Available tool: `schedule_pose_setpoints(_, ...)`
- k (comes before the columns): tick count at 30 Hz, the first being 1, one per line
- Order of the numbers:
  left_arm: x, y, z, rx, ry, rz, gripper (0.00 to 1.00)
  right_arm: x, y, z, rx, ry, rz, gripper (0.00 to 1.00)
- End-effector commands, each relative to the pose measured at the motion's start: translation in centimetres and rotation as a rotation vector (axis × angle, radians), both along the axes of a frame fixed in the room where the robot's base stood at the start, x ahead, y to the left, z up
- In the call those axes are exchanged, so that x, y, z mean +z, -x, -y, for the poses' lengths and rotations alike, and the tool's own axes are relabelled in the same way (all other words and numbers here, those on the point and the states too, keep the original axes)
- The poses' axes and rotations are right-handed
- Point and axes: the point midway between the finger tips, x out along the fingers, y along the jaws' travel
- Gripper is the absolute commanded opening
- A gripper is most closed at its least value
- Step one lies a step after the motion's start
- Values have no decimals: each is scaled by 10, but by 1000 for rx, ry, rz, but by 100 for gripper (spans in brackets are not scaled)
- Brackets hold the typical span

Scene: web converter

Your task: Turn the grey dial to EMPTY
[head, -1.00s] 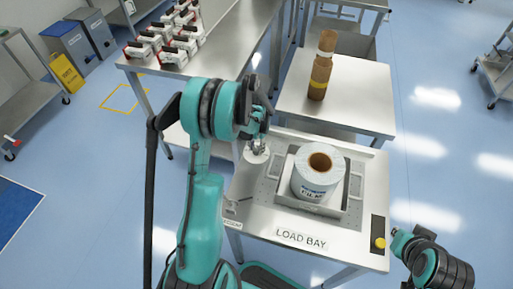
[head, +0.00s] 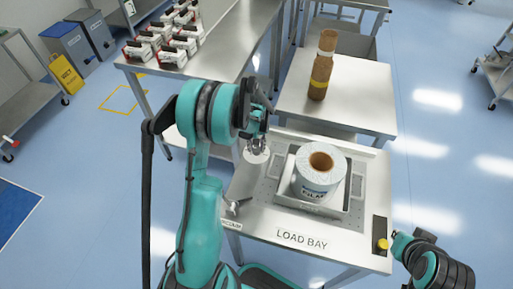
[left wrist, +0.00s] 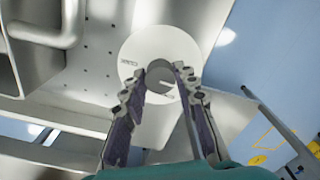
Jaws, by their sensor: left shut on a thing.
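The grey dial (left wrist: 160,76) is a round knob in the middle of a pale disc with small markings in the left wrist view. In the head view its disc (head: 254,155) lies at the back left of the load bay table, and the knob is mostly hidden by my gripper. My left gripper (left wrist: 162,85) points down at it, with one finger on each side of the knob, shut on it. The lettering on the disc is too small to read. My right gripper is not in view; only part of that arm shows at the lower right.
A white roll (head: 318,177) stands in a raised tray (head: 310,209) right of the dial. A small silver lever (head: 236,207) is at the table's front left, a yellow button (head: 382,244) at its front right. Brown rolls (head: 322,70) stand on the table behind.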

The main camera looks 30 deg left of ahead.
Motion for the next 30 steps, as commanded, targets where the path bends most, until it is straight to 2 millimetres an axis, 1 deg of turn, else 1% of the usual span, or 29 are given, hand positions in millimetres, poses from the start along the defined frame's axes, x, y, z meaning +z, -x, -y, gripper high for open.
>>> schedule_pose_setpoints(9,0,0,0,93,0,0,0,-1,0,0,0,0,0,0)
schedule_pose_setpoints(23,0,0,0,105,0,0,0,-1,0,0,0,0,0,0)
schedule_pose_setpoints(24,0,0,0,105,0,0,37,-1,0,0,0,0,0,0)
schedule_pose_setpoints(25,0,0,0,105,0,0,45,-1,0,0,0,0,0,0)
schedule_pose_setpoints(26,0,0,0,105,0,0,50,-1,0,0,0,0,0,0)
schedule_pose_setpoints(30,0,0,0,104,0,0,50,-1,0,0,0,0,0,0)
